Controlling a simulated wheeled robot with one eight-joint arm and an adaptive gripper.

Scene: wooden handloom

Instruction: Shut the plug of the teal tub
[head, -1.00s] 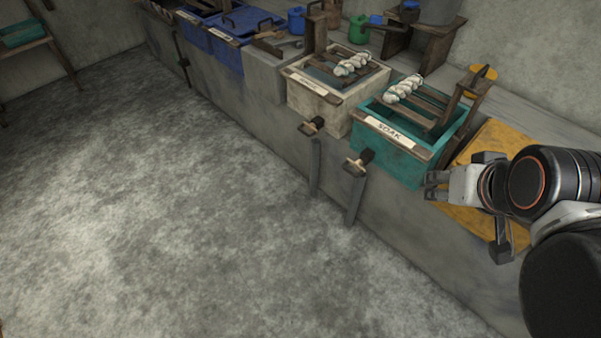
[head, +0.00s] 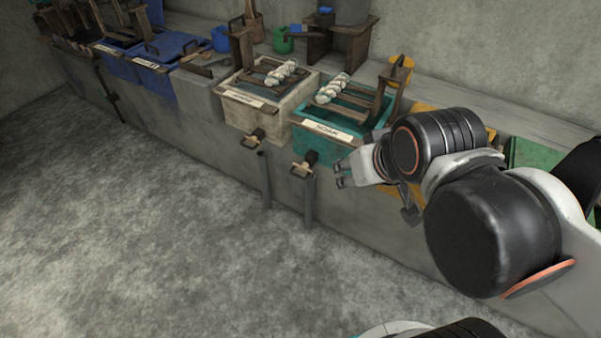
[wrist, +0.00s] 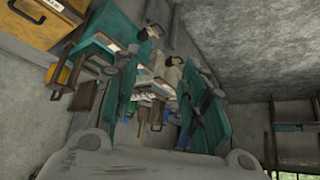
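The teal tub (head: 318,146), labelled SOAK, stands on the concrete ledge. Its plug (head: 309,160), a dark fitting with a wooden handle, sticks out low on the front, above a grey drain strip. Whether the plug is open or shut I cannot tell. My gripper (head: 342,176) is to the right of the plug, apart from it, with its fingers pointing left. In the wrist view my gripper (wrist: 168,68) is open and empty, with a wide gap between the fingers. The teal tub (wrist: 102,28) appears there at upper left, partly behind a finger.
A cream tub (head: 262,113) with a similar plug (head: 253,138) stands left of the teal one. Blue tubs (head: 165,75) are farther left. A wooden rack with white skeins (head: 332,88) lies over the teal tub. The concrete floor (head: 150,240) in front is clear.

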